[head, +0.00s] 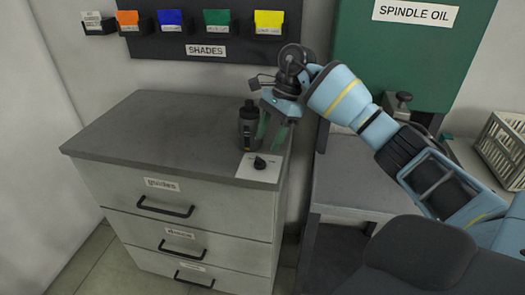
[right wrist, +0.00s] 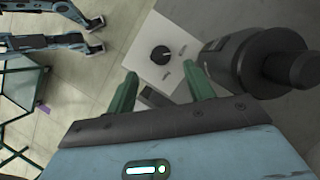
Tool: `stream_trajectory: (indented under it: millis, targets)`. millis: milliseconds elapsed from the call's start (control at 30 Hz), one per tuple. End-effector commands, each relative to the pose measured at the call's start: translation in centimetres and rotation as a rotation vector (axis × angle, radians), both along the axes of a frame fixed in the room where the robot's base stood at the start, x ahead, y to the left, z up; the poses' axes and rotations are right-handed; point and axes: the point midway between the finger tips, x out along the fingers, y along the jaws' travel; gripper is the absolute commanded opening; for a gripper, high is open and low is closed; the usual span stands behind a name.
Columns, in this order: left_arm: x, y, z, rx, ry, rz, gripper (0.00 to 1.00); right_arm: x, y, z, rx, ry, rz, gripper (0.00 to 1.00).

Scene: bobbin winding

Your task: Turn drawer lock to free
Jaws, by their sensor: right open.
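The drawer lock is a round black knob (head: 260,162) on a white plate (head: 244,172) at the front right corner of the cabinet top. In the right wrist view the knob (right wrist: 160,54) has a pale pointer mark, and printing on the plate is too small to read. My right gripper (head: 271,133) is open and empty, its green fingers pointing down above and just behind the knob. In the right wrist view the knob shows beyond the gap between the fingertips (right wrist: 159,76), apart from both. My left gripper is not in view.
A black cylindrical device (head: 248,128) stands on the cabinet top (head: 165,130), close beside the right fingers. Three drawers with black handles (head: 166,207) appear closed. Coloured bins (head: 217,22) hang behind. A grey bench (head: 350,185) is at right. The cabinet top's left is clear.

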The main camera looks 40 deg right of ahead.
Motion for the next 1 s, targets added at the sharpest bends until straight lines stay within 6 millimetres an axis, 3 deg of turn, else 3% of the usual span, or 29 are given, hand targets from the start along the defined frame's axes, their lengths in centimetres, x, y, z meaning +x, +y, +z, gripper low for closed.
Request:
stream_trajectory:
  millis: [300,700,1000]
  targets:
    - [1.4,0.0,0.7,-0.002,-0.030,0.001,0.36,0.1,1.7,-3.9,0.002,-0.001,0.002,0.53]
    - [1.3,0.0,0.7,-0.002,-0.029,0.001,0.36,0.2,2.0,-4.7,0.001,-0.002,0.000,0.53]
    - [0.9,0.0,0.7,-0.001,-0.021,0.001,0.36,0.2,2.0,-4.7,0.001,-0.001,0.001,0.16]
